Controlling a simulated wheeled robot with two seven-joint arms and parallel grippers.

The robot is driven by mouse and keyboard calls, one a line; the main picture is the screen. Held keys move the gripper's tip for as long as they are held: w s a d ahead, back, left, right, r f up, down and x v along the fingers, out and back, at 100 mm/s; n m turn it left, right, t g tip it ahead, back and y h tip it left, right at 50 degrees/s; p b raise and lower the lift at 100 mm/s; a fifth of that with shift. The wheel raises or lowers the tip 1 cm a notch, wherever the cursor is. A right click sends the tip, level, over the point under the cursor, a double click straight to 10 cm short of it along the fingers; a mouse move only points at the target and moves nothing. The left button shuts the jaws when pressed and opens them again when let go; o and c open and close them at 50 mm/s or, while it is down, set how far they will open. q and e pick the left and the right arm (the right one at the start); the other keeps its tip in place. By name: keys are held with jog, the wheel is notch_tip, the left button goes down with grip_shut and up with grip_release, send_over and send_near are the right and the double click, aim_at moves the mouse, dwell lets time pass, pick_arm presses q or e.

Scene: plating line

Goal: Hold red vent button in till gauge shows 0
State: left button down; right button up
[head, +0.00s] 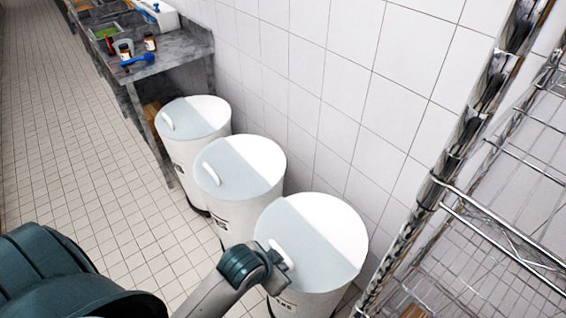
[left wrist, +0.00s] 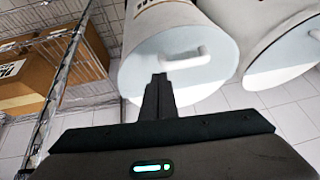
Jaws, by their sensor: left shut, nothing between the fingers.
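No red vent button and no gauge shows in either view. My left gripper (head: 275,272) is at the bottom of the head view, in front of the nearest white bin (head: 318,225) and overlapping its lid by the handle. In the left wrist view its fingers (left wrist: 160,88) are together and empty, pointing towards a white bin lid (left wrist: 150,62) with a white handle. I cannot tell whether the fingers touch the bin. My right gripper is in neither view.
Two more white lidded bins (head: 240,168) (head: 193,117) stand in a row along the tiled wall. A grey worktable (head: 165,62) with jars and a blue tool stands beyond. A chrome wire rack (head: 480,215) is close on the right. The tiled floor (head: 75,140) at left is clear.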

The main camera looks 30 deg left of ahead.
pick_arm(q)
jog(key=w+d+r+m+t+h, duration=0.25)
jog(key=w+r+m+t, duration=0.35)
jog(key=w+r, duration=2.05)
jog(key=w+a+r+m+t, duration=0.15)
jog(key=w+r, duration=0.25)
jog(key=r, duration=0.9)
jog(key=w+r+m+t, duration=0.2)
jog(key=w+r+m, duration=0.15)
jog(key=r, duration=1.05)
jog(key=s+a+r+m+t+y, duration=0.1)
jog(key=a+r, duration=0.2)
jog(key=r, duration=0.8)
jog(key=s+a+r+t, duration=0.1)
jog(key=a+r+t, duration=0.1)
jog(key=r, duration=0.8)
jog(key=s+a+r+m+t+y, duration=0.1)
jog(key=s+a+r, duration=0.15)
jog(key=r, duration=0.85)
jog(key=s+a+r+t+y, duration=0.1)
jog(key=s+a+r+t, duration=0.1)
jog(key=s+a+r, duration=0.3)
jog(key=s+a+r+t+y, duration=0.2)
jog(key=s+a+r, duration=0.4)
jog(key=s+r, duration=0.6)
notch_tip(320, 180, up, 8)
jog(key=shift+f, duration=0.1)
